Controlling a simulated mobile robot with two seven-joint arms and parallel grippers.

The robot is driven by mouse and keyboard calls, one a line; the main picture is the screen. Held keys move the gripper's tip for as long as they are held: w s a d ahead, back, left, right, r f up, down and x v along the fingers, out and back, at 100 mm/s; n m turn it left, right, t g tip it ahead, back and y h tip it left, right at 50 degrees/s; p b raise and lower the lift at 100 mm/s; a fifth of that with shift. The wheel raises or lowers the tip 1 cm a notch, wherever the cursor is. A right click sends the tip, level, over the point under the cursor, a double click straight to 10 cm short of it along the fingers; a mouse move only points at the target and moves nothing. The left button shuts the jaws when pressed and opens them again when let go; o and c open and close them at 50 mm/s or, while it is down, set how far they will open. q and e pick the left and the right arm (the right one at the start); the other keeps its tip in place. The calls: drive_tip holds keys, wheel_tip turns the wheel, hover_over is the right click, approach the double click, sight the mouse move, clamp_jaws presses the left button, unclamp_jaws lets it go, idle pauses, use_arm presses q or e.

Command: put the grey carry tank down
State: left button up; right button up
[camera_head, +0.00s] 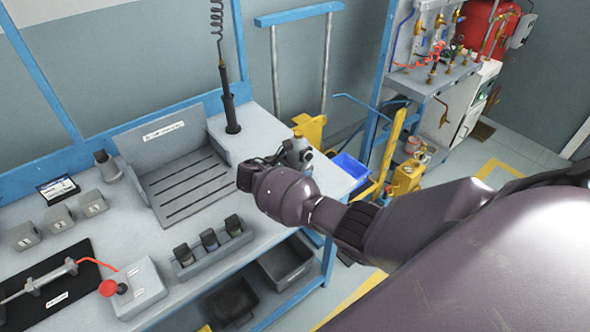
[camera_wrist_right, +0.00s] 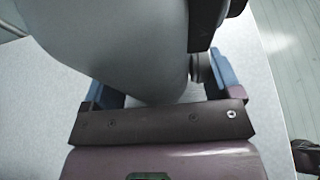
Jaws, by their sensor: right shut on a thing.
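The grey carry tank (camera_head: 299,154) shows partly behind my right wrist at the bench's right end. My right gripper (camera_head: 272,160) is shut on it. In the right wrist view, the tank's rounded grey body (camera_wrist_right: 115,45) fills the upper left, between the blue fingers of my right gripper (camera_wrist_right: 165,85). A dark part and a small round fitting show at the tank's right side. The wrist hides much of the tank in the head view, and I cannot tell whether its base touches the bench. My left gripper is not in view.
The pale bench (camera_head: 90,221) carries a slotted grey station (camera_head: 190,185), a rack with dark blocks (camera_head: 212,249) and a red-button box (camera_head: 137,289). A blue bin (camera_head: 349,171) and yellow equipment (camera_head: 405,180) stand beyond its right end. Dark bins sit below.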

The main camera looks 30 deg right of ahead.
idle(0.3)
drive_tip(key=o, duration=1.1)
drive_tip(key=shift+a+r, duration=0.15)
drive_tip(key=p+v, duration=0.1)
drive_tip(key=v, duration=1)
drive_tip(key=shift+a+r, duration=0.1)
drive_tip(key=shift+a, duration=0.25)
